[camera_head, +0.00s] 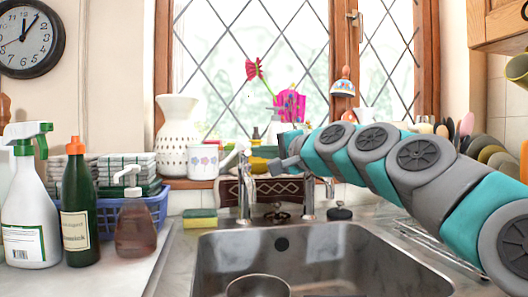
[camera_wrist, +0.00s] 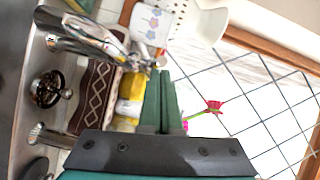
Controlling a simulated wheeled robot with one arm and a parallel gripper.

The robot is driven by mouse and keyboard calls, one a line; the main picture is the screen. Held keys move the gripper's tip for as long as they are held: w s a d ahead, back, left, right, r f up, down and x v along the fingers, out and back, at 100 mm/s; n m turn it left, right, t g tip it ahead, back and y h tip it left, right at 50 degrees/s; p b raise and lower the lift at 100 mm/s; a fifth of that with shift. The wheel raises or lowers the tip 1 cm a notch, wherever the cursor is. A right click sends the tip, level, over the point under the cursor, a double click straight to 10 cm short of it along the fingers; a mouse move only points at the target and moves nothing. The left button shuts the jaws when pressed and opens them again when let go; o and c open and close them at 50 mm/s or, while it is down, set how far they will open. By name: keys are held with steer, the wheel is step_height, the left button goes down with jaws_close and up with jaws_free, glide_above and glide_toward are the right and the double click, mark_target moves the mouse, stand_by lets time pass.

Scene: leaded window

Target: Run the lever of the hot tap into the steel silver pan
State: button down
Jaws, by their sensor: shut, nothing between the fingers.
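Two chrome taps stand behind the sink, the left tap (camera_head: 244,190) and the right tap (camera_head: 309,196); no mark shows which is hot. In the wrist view the left tap (camera_wrist: 85,38) lies at the upper left, its upper end close to my fingertips. The steel pan (camera_head: 258,286) sits in the sink, its lower part cut off by the frame; it looks forward of the left tap. My gripper (camera_head: 273,165) is right of the left tap's top, near its height. In the wrist view my gripper (camera_wrist: 160,75) has its green fingers together, empty. Contact with the tap cannot be told.
A cross-handled fitting (camera_head: 278,215) stands between the taps. A sponge (camera_head: 200,218) lies left of the sink (camera_head: 345,240). A flowered mug (camera_head: 203,161), a white vase (camera_head: 177,130) and other items crowd the sill. Bottles and a blue basket (camera_head: 150,207) stand left.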

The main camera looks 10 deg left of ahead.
steer(key=shift+a, duration=0.15)
steer(key=w+v, duration=0.1)
steer(key=v, duration=1.1)
steer(key=shift+d+r+b, duration=0.3)
steer(key=shift+d+b, duration=0.1)
steer(key=shift+b, duration=0.05)
